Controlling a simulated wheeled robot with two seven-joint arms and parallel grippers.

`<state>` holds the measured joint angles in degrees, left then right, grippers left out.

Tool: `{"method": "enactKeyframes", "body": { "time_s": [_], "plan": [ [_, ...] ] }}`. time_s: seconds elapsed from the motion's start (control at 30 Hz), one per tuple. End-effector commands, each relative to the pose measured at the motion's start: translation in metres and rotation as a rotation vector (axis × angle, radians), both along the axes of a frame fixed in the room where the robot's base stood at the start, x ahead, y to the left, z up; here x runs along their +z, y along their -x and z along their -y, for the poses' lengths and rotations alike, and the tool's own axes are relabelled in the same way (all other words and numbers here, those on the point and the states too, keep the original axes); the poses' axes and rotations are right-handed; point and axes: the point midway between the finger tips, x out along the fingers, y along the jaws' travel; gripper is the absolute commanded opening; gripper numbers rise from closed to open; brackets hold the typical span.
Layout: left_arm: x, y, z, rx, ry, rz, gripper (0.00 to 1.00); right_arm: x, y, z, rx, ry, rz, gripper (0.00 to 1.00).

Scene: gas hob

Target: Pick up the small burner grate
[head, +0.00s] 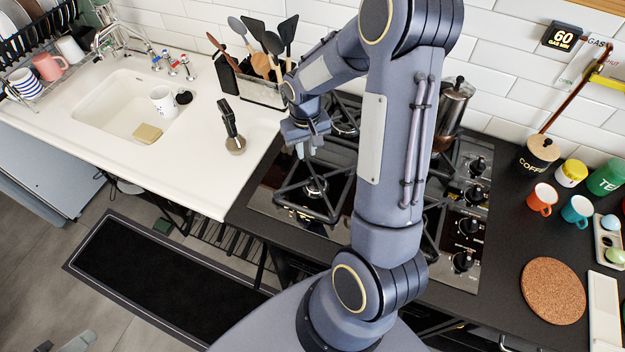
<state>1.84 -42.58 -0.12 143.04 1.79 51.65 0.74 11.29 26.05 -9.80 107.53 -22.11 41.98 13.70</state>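A black burner grate (335,214) sits over the front left burner of the gas hob. Another black grate (347,102) lies at the back left, partly covered by my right arm. More grate bars show to the right of the arm. I cannot tell for certain which is the small one. My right gripper (307,152) points down over the left side of the hob, just above the back of the front left grate. Its fingers look apart with nothing between them; contact with the grate is unclear. A grey shape at the bottom left edge may be part of my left gripper (76,343).
A steel pot (452,110) stands on the back right of the hob. A small dark-handled tool (232,130) stands on the white counter to the left, and a utensil holder (262,88) behind. Mugs, jars and a cork mat (553,291) occupy the right counter.

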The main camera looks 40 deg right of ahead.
Motion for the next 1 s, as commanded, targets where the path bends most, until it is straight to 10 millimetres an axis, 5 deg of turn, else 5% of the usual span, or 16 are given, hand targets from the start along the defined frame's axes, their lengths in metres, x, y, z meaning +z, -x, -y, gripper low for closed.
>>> {"method": "enactKeyframes", "body": {
  "time_s": [0.4, 0.63, 0.77, 1.0],
  "plan": [
    [0.012, 0.000, 0.000, 0.000, 0.000, 0.000, 0.36, -0.051, -0.001, 0.001, 0.000, -0.001, -0.001, 0.19],
    [0.012, 0.000, 0.000, 0.000, 0.000, 0.000, 0.36, -0.052, -0.002, 0.001, 0.000, 0.000, 0.002, 0.19],
    [0.011, 0.000, 0.000, 0.000, 0.000, 0.000, 0.36, -0.052, -0.002, 0.001, 0.000, 0.000, 0.002, 0.02],
    [0.012, 0.000, 0.000, 0.000, 0.000, 0.000, 0.36, -0.052, -0.002, 0.001, 0.000, -0.001, 0.001, 0.00]
  ]
}}
